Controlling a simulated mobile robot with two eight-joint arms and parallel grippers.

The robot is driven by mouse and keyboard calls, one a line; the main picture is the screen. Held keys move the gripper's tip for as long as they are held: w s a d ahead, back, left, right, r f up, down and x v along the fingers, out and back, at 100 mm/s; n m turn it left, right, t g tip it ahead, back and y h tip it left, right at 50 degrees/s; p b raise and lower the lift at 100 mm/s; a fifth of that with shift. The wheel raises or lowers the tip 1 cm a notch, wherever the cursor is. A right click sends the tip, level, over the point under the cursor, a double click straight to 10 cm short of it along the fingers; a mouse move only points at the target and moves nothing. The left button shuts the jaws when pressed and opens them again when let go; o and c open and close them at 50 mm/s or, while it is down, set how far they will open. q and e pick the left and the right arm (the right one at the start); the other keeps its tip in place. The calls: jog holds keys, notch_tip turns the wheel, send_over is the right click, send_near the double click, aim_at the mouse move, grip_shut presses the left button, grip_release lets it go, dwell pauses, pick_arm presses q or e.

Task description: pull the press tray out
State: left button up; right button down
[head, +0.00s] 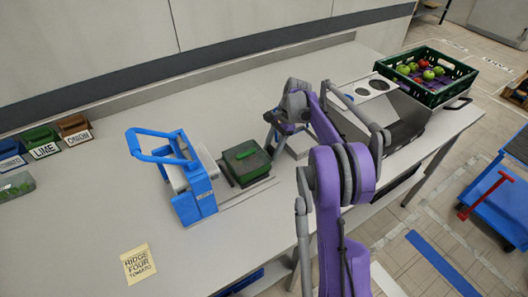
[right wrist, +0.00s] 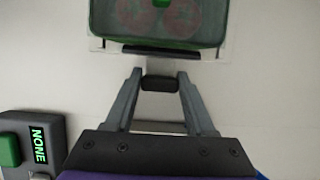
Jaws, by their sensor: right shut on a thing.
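The blue press (head: 190,185) stands on the counter with its handle raised to the upper left. The press tray (head: 262,186) is a thin pale plate reaching right from the press. A dark green box (head: 246,160) sits on it, outside the press frame. In the right wrist view the green box (right wrist: 158,38) shows blurred reddish rounds inside. My right gripper (head: 270,146) is at the tray's right end. In the right wrist view its fingers (right wrist: 160,80) are shut on the tray's dark handle (right wrist: 160,84). My left gripper is not in view.
A grey box with a NONE display (right wrist: 36,143) stands beside my right gripper. A yellow note (head: 138,264) reading RIDGE FOUR TOMATO lies at the front. Labelled bins (head: 42,142) stand far left. A green crate of produce (head: 440,90) and a metal machine (head: 385,115) stand right.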

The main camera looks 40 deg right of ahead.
jog(key=shift+d+r, duration=0.1)
jog(key=shift+d, duration=0.15)
jog(key=shift+c, duration=1.2)
grip_release()
jog(key=v, duration=1)
jog(key=shift+r+p, duration=0.3)
jog(key=shift+r, duration=0.05)
jog(key=shift+d, duration=0.15)
